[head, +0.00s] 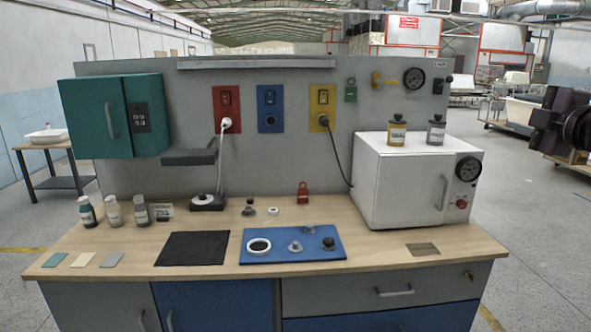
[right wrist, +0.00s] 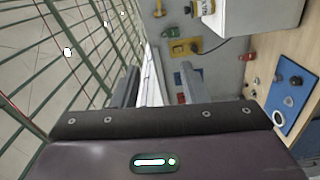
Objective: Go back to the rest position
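My right gripper (head: 536,128) is at the right edge of the head view, raised in the air to the right of the workbench (head: 390,262) and clear of it. In the right wrist view its two fingers (right wrist: 160,84) stand apart with nothing between them. My left gripper is not in view.
On the bench stand a white oven-like box (head: 400,185), a blue mat (head: 290,252) with small parts, a black mat (head: 192,248) and several bottles (head: 114,211). A teal cabinet (head: 88,118) hangs on the grey back panel (head: 290,165). Open floor (head: 545,240) lies right of the bench.

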